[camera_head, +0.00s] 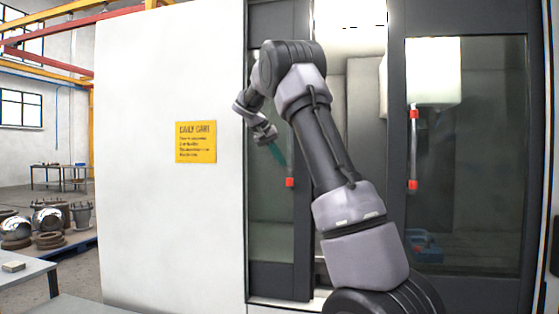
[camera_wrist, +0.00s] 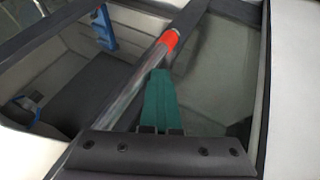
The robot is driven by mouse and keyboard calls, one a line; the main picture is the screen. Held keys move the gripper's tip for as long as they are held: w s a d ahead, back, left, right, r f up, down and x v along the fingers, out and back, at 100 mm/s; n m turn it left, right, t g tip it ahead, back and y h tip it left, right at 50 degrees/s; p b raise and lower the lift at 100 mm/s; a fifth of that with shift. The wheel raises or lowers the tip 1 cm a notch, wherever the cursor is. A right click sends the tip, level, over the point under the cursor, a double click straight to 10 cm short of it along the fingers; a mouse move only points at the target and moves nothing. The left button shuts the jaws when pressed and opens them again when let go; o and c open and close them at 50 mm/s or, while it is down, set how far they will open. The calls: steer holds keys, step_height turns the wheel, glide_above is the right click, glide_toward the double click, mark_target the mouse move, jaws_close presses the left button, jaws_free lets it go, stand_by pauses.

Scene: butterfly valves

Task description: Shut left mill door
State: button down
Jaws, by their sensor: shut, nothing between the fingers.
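The left mill door (camera_head: 270,225) is a dark-framed glass sliding panel at the left of the machine opening. It stands partly open, with a bright gap between it and the right door (camera_head: 465,210). Its upright handle (camera_head: 290,182) has a red end, and my arm hides its upper part. In the wrist view the handle bar (camera_wrist: 138,82) runs diagonally with a red end near the top. My gripper (camera_head: 279,157) has teal fingers, is shut and empty, and is just left of the handle. In the wrist view the fingertips (camera_wrist: 160,73) are close beside the bar; contact is unclear.
The right door has its own red-ended handle (camera_head: 413,150). A white machine panel with a yellow sign (camera_head: 196,142) is left of the door. A grey table (camera_head: 25,272) and a pallet with metal parts (camera_head: 50,222) are at the far left.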

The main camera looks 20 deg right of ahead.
steer(key=s+d, duration=0.8)
steer(key=d, duration=0.3)
steer(key=s+d, duration=0.9)
steer(key=d, duration=0.3)
steer(key=shift+s+d, duration=0.15)
steer(key=shift+d, duration=0.15)
steer(key=shift+d, duration=0.1)
